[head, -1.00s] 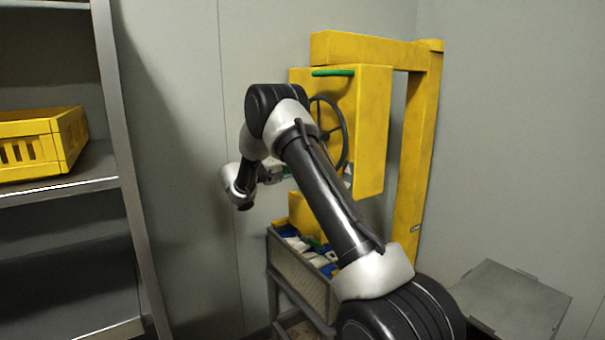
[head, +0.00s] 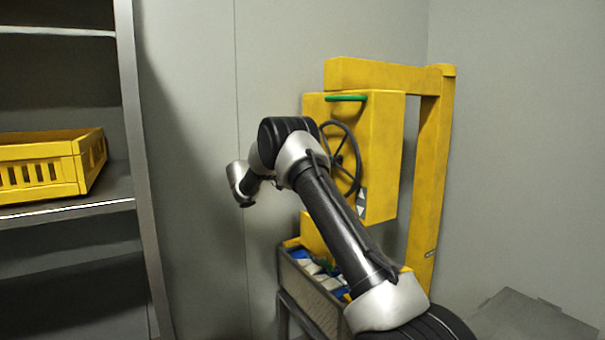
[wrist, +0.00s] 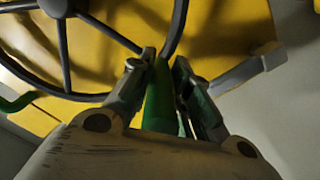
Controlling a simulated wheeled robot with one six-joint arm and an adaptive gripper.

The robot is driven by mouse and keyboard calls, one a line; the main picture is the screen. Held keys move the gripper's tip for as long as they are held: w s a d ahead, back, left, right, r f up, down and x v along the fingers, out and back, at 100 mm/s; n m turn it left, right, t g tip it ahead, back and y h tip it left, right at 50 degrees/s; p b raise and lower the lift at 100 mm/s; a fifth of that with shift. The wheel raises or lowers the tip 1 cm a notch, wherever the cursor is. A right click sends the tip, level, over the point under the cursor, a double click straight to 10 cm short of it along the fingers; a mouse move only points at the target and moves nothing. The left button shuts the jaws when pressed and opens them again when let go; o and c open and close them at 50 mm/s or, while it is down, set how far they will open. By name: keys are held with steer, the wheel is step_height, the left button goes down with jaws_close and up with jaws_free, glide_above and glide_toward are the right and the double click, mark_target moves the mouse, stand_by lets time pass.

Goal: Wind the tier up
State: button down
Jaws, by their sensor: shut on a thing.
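A black spoked handwheel (head: 341,160) is on the front of a yellow box (head: 384,150) on a yellow post frame; the wheel also shows in the wrist view (wrist: 66,55). In the wrist view my gripper (wrist: 160,68) is shut on a green grip (wrist: 160,105) beside the wheel rim.
A green bar (head: 346,98) is on the yellow box's upper front. A metal rack at left holds a yellow crate (head: 42,175). A low grey flat-topped thing (head: 530,318) is at the lower right. Walls close in behind the frame.

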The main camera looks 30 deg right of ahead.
steer(key=shift+w+r, duration=0.15)
steer(key=shift+r, duration=0.3)
steer(key=c, duration=1.3)
jaws_free()
steer(key=shift+w+a, duration=0.1)
steer(key=a, duration=1.1)
steer(key=shift+s+a+f, duration=0.2)
steer(key=shift+s+a, duration=0.15)
steer(key=shift+a, duration=0.05)
